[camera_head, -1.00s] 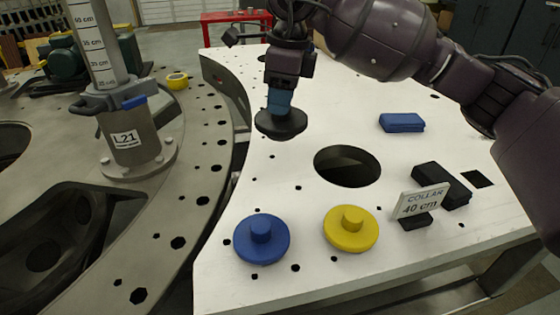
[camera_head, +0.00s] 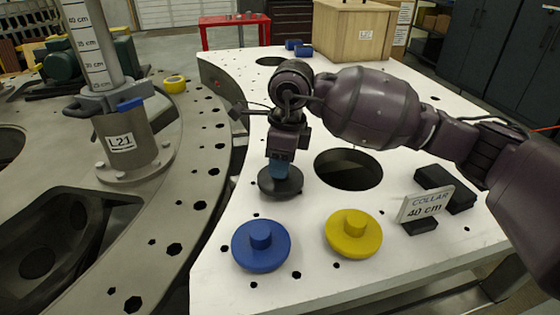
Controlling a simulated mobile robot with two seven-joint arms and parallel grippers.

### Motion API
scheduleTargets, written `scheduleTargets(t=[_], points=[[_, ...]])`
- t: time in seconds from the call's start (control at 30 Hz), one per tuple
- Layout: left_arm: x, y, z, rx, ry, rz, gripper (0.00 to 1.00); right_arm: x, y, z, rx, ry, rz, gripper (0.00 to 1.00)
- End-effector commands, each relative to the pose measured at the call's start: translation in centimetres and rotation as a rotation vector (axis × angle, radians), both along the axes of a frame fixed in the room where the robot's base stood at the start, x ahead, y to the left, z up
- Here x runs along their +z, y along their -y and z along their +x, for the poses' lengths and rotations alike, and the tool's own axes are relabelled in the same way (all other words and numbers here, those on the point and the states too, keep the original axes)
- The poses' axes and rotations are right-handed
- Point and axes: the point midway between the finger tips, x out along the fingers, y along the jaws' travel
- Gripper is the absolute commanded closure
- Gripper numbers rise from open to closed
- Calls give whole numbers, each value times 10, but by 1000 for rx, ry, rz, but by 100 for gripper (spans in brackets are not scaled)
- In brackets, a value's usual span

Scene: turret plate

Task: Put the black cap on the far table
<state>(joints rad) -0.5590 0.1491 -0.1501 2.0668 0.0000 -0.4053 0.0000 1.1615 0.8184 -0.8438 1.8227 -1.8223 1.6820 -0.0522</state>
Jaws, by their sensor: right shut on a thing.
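My right gripper (camera_head: 279,172) is shut on the black cap (camera_head: 283,187), a flat round disc, and points down with it. The cap is at or just above the white table (camera_head: 305,215), behind the blue cap (camera_head: 261,245) and the yellow cap (camera_head: 353,233); I cannot tell whether it touches. The jaws cover the cap's middle. A red table (camera_head: 234,22) stands far back at the top, with small things on it. My left gripper is not in view.
A large round hole (camera_head: 348,169) lies right of the cap. A "COLLAR 40 cm" sign (camera_head: 426,205) and black blocks (camera_head: 447,187) are at the right. A wooden box (camera_head: 350,30) stands at the back. A metal ring with a graduated post (camera_head: 122,140) fills the left.

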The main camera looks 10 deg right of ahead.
Motion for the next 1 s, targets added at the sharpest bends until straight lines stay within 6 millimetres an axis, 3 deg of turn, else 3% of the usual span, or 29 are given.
scheduleTargets(t=[0.37, 0.4, 0.57, 0.87, 1.0], points=[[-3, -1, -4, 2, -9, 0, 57, -3, 0, 0, 1, 1, 0, 100], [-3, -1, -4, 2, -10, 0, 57, -4, 0, 0, 1, 1, 0, 60], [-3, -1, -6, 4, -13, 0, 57, -3, 0, 0, 1, 1, 0, 38], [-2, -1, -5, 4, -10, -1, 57, -1, 0, 0, 1, 3, 1, 38], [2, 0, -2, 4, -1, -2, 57, 12, 1, 0, 1, 5, 1, 38]])
